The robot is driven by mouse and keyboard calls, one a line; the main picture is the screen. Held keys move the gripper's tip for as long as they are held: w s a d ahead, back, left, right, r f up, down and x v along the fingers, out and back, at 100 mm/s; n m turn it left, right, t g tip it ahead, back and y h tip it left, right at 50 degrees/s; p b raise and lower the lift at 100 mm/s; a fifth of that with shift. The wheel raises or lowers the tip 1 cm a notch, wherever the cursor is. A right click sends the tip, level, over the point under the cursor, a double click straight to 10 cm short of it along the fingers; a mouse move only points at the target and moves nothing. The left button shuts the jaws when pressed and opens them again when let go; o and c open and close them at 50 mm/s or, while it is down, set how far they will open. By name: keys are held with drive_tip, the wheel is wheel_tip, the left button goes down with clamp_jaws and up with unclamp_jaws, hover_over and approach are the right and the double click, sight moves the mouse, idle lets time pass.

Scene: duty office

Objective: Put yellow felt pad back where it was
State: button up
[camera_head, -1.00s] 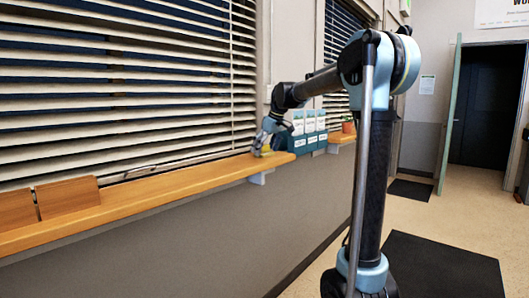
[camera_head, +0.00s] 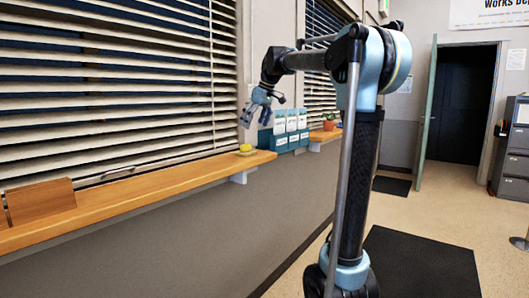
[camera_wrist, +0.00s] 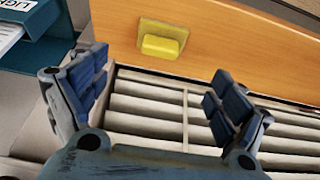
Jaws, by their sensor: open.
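The yellow felt pad (camera_head: 245,147) rests on the wooden window sill near its far end. In the wrist view, the pad (camera_wrist: 160,46) appears as a small bright yellow block lying on a flat, darker yellow square (camera_wrist: 170,26). The block sits toward one edge of that square. My gripper (camera_head: 256,118) is above the pad, pointing down, clear of it. In the wrist view, my gripper (camera_wrist: 158,78) has its two dark blue fingers wide apart with nothing between them; the pad lies beyond the fingertips.
The wooden sill (camera_head: 140,190) runs along the blinds (camera_head: 110,90). A teal leaflet holder (camera_head: 285,139) stands just beyond the pad, with a potted plant (camera_head: 330,121) farther on. A wooden board (camera_head: 42,203) stands at the near left. Open floor lies to the right.

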drive_tip(key=s+d+f+m+h, duration=0.1)
drive_tip(key=s+d+f+m, duration=0.2)
drive_tip(key=s+f, duration=0.9)
drive_tip(key=s+d+f+m+h, duration=0.1)
drive_tip(key=s+d+f+m, duration=0.2)
drive_tip(key=s+d+f, duration=0.7)
drive_tip(key=s+d+f+m+h, duration=0.1)
drive_tip(key=s+d+f+m, duration=0.3)
drive_tip(key=s+f, duration=1.2)
drive_tip(key=d, duration=0.3)
drive_tip(key=shift+f+g, duration=0.15)
drive_tip(key=shift+g, duration=0.15)
